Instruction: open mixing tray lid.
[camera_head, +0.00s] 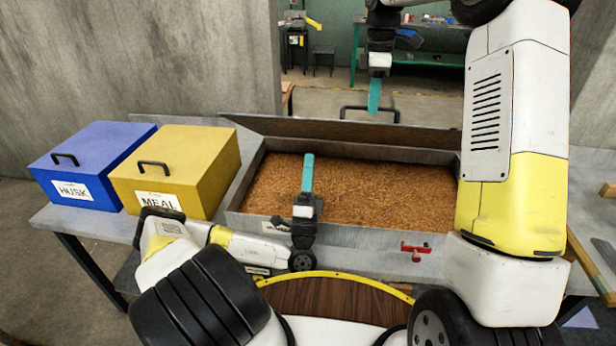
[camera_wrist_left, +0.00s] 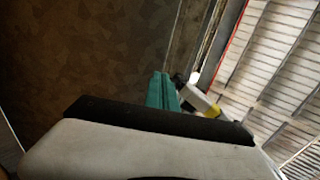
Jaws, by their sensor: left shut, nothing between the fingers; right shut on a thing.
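The mixing tray (camera_head: 232,218) is a long grey metal trough full of brown grain (camera_head: 370,195). Its lid (camera_head: 285,128) is raised along the back edge, leaving the grain uncovered. A black handle (camera_head: 343,112) shows above the lid. My right gripper (camera_head: 374,108) reaches down from above, shut, with its teal fingers at this handle; the exact grip is too small to see. My left gripper (camera_head: 307,172) is shut and empty, its teal fingers pointing up over the front of the tray. The left fingers also show in the left wrist view (camera_wrist_left: 163,92).
A blue HUSK box (camera_head: 88,150) and a yellow MEAL box (camera_head: 195,165) stand left of the tray. A red fitting (camera_head: 416,251) sits on the tray's front wall. A green bench (camera_head: 425,58) stands far behind. My right arm hides the tray's right end.

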